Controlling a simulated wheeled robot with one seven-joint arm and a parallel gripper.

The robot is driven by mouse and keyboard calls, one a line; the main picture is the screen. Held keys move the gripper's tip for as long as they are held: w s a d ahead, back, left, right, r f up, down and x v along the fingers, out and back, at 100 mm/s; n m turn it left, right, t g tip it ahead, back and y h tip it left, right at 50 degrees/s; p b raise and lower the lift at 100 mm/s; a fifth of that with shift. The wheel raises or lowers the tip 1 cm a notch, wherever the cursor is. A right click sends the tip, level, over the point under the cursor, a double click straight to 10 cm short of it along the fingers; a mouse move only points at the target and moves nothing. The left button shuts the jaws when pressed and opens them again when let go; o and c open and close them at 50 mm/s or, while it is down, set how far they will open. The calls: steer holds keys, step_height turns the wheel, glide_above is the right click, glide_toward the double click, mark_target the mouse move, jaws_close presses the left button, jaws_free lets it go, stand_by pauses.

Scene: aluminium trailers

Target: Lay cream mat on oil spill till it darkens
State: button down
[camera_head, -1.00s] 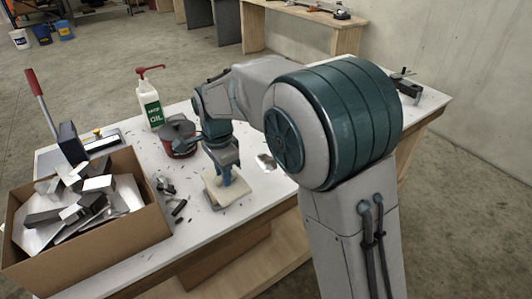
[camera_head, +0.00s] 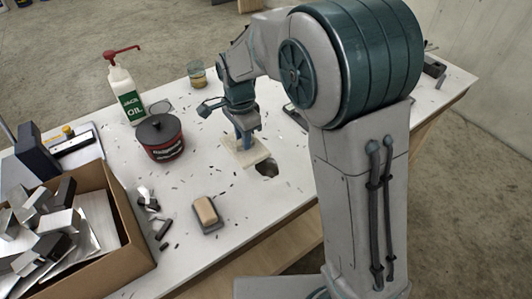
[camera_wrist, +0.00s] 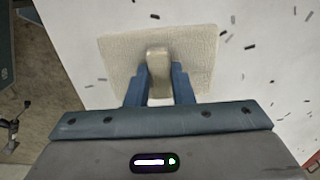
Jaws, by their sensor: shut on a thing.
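My gripper (camera_head: 244,137) is shut on the pale grip block on top of the cream mat (camera_head: 245,156). The mat is square and looks cream all over in the wrist view (camera_wrist: 198,62). The oil spill (camera_head: 267,168) is a small dark patch on the white bench, just right of and in front of the mat in the head view. The mat's near right edge borders or slightly overlaps it in the picture. I cannot tell whether the mat touches the bench or hangs just above it. The spill is not made out in the wrist view.
A red tin (camera_head: 163,142) and a white oil bottle (camera_head: 125,95) stand left of the mat. A tan block on a grey base (camera_head: 207,213) lies near the front edge. A cardboard box (camera_head: 133,240) of metal offcuts is at left. Dark shavings dot the white bench (camera_head: 265,215).

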steer(key=d+f, duration=0.1)
steer(key=d, duration=0.1)
steer(key=d+f, duration=0.1)
steer(key=d, duration=0.1)
steer(key=d+f, duration=0.2)
steer(key=shift+w, duration=0.1)
steer(key=shift+f+p, duration=0.4)
steer(key=shift+f, duration=1.45)
steer(key=shift+f, duration=0.2)
steer(key=c, duration=1.3)
jaws_free()
steer(key=shift+o, duration=0.2)
steer(key=shift+r, duration=0.15)
